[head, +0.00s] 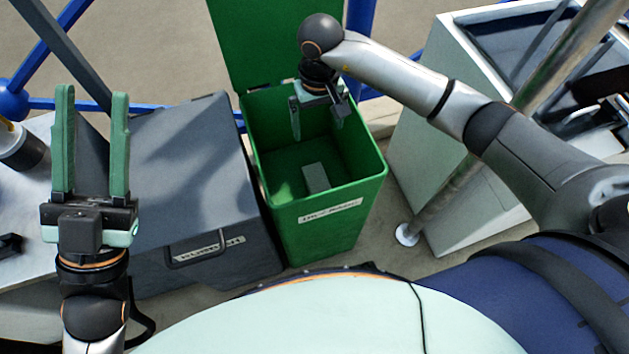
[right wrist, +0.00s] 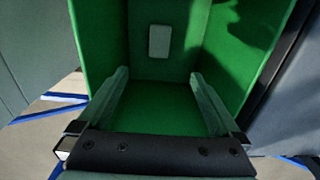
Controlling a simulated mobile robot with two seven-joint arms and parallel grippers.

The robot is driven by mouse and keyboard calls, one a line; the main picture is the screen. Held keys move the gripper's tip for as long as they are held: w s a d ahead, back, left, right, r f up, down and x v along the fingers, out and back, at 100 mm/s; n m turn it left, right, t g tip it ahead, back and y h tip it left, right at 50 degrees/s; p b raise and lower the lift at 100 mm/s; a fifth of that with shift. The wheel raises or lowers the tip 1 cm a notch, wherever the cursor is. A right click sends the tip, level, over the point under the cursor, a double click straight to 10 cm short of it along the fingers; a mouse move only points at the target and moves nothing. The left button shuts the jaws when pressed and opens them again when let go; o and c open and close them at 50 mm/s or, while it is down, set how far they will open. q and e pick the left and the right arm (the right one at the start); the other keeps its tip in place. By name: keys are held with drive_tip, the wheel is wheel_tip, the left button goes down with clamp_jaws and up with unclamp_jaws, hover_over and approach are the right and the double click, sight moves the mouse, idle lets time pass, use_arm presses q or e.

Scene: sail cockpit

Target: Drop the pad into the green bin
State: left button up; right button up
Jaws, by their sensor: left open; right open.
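The pad (head: 317,178) is a small grey rectangular block lying on the floor inside the green bin (head: 372,183). The bin's lid stands open at the back. In the right wrist view the pad (right wrist: 159,41) lies flat on the floor of the green bin (right wrist: 91,50), apart from my fingers. My right gripper (head: 318,120) is open and empty, pointing down into the bin's mouth; its two fingers show in the right wrist view (right wrist: 160,85). My left gripper (head: 91,95) is open and empty, raised at the left, away from the bin.
A dark grey box (head: 195,185) with a handle and label stands left of the bin. A white cabinet (head: 430,150) and a steel pole (head: 460,195) stand to the right. Blue rails (head: 360,20) run behind. A dark cylindrical object (head: 25,150) sits at the far left.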

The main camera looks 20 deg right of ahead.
drive_tip(key=shift+r, duration=0.15)
use_arm(q)
drive_tip(key=w+f+n+g+y+p, duration=0.1)
drive_tip(key=w+f+n+y, duration=0.1)
drive_tip(key=f, duration=0.4)
drive_tip(key=w+a+f+n+g+y+p, duration=0.1)
drive_tip(key=w+f+n+g+y, duration=0.1)
drive_tip(key=f+y, duration=0.3)
drive_tip(key=shift+w+a+f+n, duration=0.15)
drive_tip(key=shift+w+f+n, duration=0.65)
drive_tip(key=shift+w+n, duration=0.1)
use_arm(e)
wheel_tip(320, 180, up, 12)
drive_tip(key=shift+r, duration=0.15)
